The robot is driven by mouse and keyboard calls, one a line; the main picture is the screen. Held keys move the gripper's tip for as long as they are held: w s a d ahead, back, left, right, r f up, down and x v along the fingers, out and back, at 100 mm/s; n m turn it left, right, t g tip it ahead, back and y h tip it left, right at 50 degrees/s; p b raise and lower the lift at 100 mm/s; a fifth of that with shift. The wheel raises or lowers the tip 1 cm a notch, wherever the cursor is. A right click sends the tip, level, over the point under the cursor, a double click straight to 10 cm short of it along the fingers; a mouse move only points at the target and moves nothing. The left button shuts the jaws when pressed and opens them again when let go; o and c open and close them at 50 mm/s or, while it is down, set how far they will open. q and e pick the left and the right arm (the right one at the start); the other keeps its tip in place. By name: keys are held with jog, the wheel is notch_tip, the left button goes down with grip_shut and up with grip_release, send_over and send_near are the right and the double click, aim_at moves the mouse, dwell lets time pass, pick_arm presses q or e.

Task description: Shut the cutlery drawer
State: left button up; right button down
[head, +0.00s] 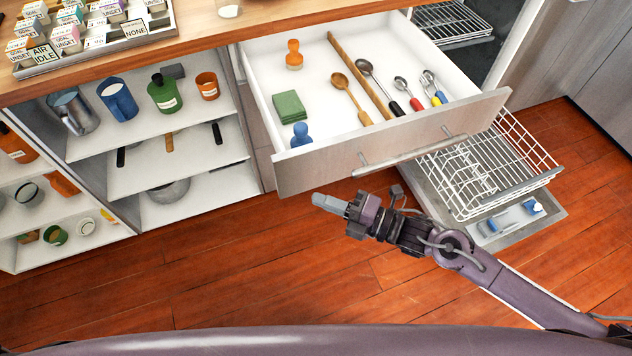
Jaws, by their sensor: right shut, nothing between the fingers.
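The cutlery drawer (320,164) stands pulled out from under the wooden counter, with a grey front and a long bar handle (410,156). Inside lie a wooden spoon (346,91), a ladle (377,83), several smaller utensils with black, red, yellow and blue handles, a folded green cloth (288,106), and an orange (294,55) and a blue (301,135) knobbed object. A wooden divider (357,72) runs along it. My right gripper (322,201) is shut and empty, just in front of and below the drawer front's left part. Whether it touches the front I cannot tell. My left gripper is not in view.
An open dishwasher with a pulled-out white wire rack (490,165) stands at right, below the drawer's right end. Open shelves (190,152) with mugs and bottles are at left. A tray of labelled blocks (95,48) sits on the counter. The wooden floor (200,270) in front is clear.

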aim_at(299, 178)
jog(key=w, duration=0.1)
jog(key=w+a, duration=0.2)
jog(key=w, duration=0.1)
jog(key=shift+w, duration=0.1)
dwell(0.3)
